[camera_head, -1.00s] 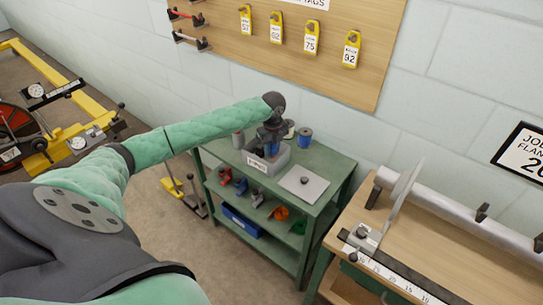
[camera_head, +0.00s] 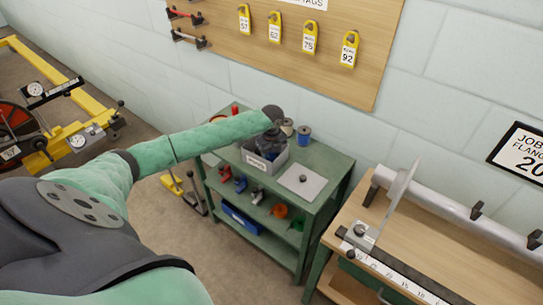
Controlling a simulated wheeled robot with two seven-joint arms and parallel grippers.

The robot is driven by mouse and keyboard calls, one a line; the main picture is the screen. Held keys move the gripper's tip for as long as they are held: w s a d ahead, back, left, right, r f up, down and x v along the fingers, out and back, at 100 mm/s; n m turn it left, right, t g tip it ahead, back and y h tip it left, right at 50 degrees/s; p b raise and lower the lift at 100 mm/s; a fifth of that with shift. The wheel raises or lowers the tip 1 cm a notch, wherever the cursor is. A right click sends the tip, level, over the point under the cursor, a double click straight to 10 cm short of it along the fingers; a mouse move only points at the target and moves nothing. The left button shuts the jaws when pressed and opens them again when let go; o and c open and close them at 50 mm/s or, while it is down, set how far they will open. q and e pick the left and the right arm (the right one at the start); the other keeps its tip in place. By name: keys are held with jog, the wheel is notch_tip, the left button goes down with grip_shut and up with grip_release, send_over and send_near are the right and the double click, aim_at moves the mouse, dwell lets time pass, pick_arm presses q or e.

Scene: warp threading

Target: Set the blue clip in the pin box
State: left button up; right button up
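The pin box is a small grey open bin (camera_head: 281,161) with a white label on its front, on top of the green cart. My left gripper (camera_head: 269,152) points down into the bin's opening, and its fingertips are hidden or too dark to make out. I cannot tell whether it is open or shut. I cannot make out the blue clip for certain in or under the gripper. A small blue item (camera_head: 240,183) sits on the cart's middle shelf, too small to identify. My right gripper is not in view.
The green cart (camera_head: 322,165) also bears a grey plate (camera_head: 302,182) and a blue-topped spool (camera_head: 304,134). Red and orange items and a blue bin (camera_head: 241,221) are on its shelves. A wooden bench (camera_head: 440,240) with a long ruler stands at the right.

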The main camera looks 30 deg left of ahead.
pick_arm(q)
jog(key=shift+o, duration=0.2)
jog(key=shift+r, duration=0.1)
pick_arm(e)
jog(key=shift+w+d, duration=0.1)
pick_arm(q)
jog(key=shift+r, duration=0.15)
notch_tip(320, 180, up, 10)
jog(key=b, duration=0.4)
jog(key=shift+r, duration=0.95)
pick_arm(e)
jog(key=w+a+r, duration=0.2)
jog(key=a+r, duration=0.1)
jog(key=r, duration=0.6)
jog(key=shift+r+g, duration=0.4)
